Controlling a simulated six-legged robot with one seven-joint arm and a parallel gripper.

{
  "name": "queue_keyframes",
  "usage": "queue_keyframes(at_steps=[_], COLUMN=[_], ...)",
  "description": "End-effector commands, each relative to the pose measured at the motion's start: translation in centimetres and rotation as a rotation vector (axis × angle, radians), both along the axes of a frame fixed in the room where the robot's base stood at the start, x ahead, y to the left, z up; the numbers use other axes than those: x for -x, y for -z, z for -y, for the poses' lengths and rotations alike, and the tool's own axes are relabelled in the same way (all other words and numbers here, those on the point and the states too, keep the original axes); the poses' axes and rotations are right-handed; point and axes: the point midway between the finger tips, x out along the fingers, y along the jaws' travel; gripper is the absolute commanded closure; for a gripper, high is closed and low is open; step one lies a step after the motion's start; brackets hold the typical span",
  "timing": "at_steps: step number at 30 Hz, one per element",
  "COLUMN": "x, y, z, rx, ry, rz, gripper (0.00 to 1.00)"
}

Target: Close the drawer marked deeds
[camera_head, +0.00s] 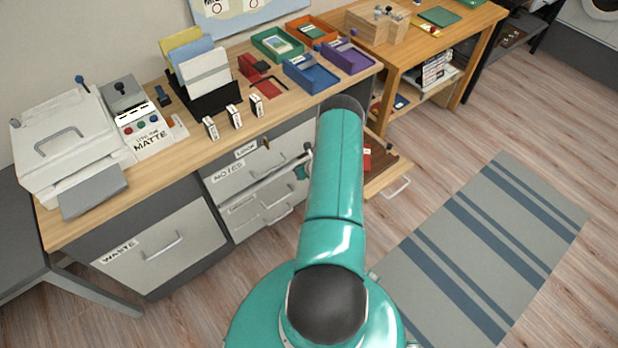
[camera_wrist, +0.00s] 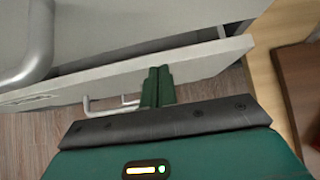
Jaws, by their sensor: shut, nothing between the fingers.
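No label reading "deeds" is legible in either view. Below the drawer marked NOTES (camera_head: 225,172) is a grey drawer (camera_head: 245,212) whose label is too small to read. In the wrist view, a pale grey drawer front (camera_wrist: 205,62) stands out, with a dark gap behind its top edge. My gripper (camera_wrist: 157,74) is shut and empty, its fingertips at this front; I cannot tell whether they touch. In the head view my gripper (camera_head: 303,170) shows partly at the left of my arm, which hides the cabinet's right part.
A wooden drawer (camera_head: 392,172) stands open right of my arm, with a red item inside; its brown interior (camera_wrist: 302,85) shows at the wrist view's right. The WASTE drawer (camera_head: 160,245) is at left. A striped rug (camera_head: 480,250) lies on the open floor at right.

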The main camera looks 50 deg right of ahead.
Motion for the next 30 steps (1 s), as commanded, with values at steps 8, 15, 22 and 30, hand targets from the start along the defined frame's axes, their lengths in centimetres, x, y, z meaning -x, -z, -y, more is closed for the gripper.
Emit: queue_keyframes(at_steps=[8, 15, 22, 30], x=[-2.7, -3.1, -3.2, -2.2], y=[0.1, 0.0, -0.1, -0.1], z=[0.6, 0.6, 0.6, 0.9], rx=[-0.001, -0.001, 0.001, 0.0], ry=[-0.001, 0.0, -0.001, -0.004], rz=[-0.001, 0.002, 0.005, 0.003], gripper=[1.0, 1.0, 1.0, 1.0])
